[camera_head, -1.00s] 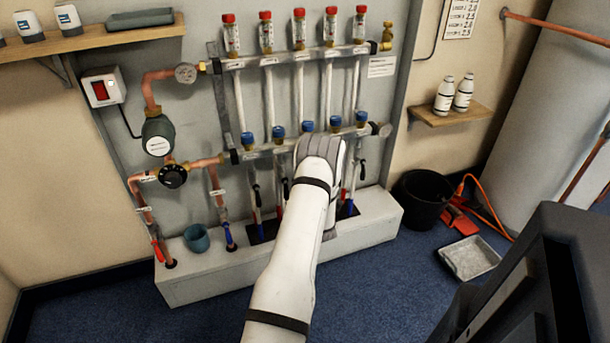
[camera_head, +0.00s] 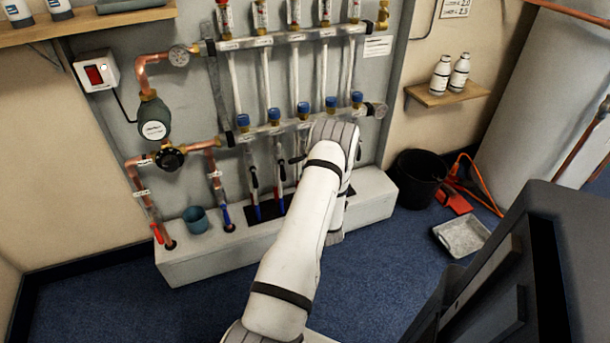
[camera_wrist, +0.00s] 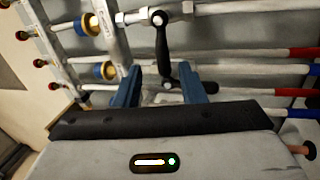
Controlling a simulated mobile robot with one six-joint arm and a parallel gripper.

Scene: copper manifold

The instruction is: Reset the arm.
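My white arm (camera_head: 300,225) reaches forward from the bottom of the head view, with its wrist in front of the right part of the lower manifold bar. The arm hides my fingers in that view. In the wrist view my gripper (camera_wrist: 160,88) shows two blue-grey fingers standing apart. A black lever handle (camera_wrist: 162,50) on a pipe valve lies just beyond and partly between the fingertips. I cannot tell whether they touch it. Nothing is clearly held.
The copper and steel manifold (camera_head: 290,38) fills the wall ahead, above a white plinth (camera_head: 190,262). A blue cup (camera_head: 195,220) stands on the plinth. A black bucket (camera_head: 420,178) and a grey tray (camera_head: 462,236) are on the floor at right. Blue carpet is clear at front left.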

